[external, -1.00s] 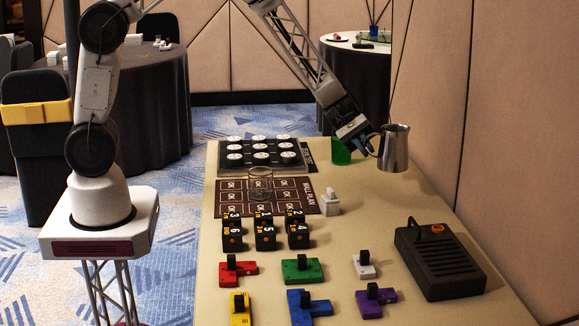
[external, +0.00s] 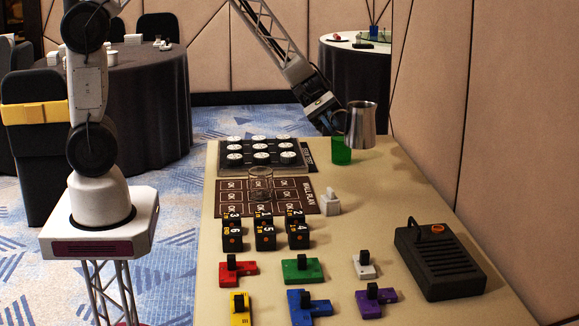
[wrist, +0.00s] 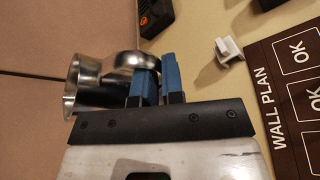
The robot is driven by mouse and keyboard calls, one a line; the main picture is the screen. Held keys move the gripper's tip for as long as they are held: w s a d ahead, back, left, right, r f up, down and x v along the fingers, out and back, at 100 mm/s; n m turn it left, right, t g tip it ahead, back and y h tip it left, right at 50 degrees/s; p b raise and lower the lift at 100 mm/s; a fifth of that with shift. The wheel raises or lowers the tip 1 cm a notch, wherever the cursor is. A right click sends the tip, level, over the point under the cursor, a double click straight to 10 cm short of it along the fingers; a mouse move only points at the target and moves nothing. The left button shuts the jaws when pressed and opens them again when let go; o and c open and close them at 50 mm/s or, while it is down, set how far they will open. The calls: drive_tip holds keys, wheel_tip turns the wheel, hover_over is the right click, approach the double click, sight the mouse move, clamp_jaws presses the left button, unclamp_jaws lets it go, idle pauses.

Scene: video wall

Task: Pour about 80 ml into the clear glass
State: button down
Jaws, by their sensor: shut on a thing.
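My gripper (external: 336,122) is shut on the handle of a steel pitcher (external: 362,126). It holds the pitcher roughly upright above the far right part of the table. In the wrist view, the blue fingers of my gripper (wrist: 158,82) close on the handle and the pitcher (wrist: 72,90) shows at the left; its contents are hidden. The clear glass (external: 260,184) stands upright on the dark wall plan sheet, to the left of and nearer than the pitcher. I cannot make out any liquid in it.
A green cup (external: 341,152) stands just below and left of the pitcher. A tray of white round pieces (external: 262,150) lies behind the glass. A white switch-like piece (external: 330,202), numbered black blocks (external: 265,236), coloured blocks and a black joystick box (external: 440,262) occupy the near side.

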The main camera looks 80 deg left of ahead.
drive_tip(key=s+a+r, duration=0.1)
drive_tip(key=s+a, duration=0.1)
drive_tip(key=s, duration=0.9)
drive_tip(key=s+a, duration=0.2)
drive_tip(key=s, duration=0.8)
drive_tip(key=s+d+f, duration=0.1)
drive_tip(key=s, duration=0.9)
drive_tip(key=s+d+f, duration=0.1)
drive_tip(key=s+d, duration=0.1)
drive_tip(key=s, duration=0.9)
wheel_tip(320, 180, down, 13)
drive_tip(key=shift+w+f, duration=0.15)
drive_tip(key=shift+w, duration=0.05)
drive_tip(key=shift+a, duration=0.1)
drive_tip(key=w+r+n+g, duration=0.5)
drive_tip(key=w+r+n, duration=0.3)
drive_tip(key=r, duration=0.3)
drive_tip(key=shift+w+r+n+h, duration=0.2)
drive_tip(key=shift+r+n+h, duration=0.1)
drive_tip(key=shift+r+n, duration=0.1)
drive_tip(key=shift+w+a, duration=0.15)
drive_tip(key=shift+w+r+n+g, duration=0.4)
drive_tip(key=shift+w+n, duration=0.05)
drive_tip(key=shift+n, duration=0.15)
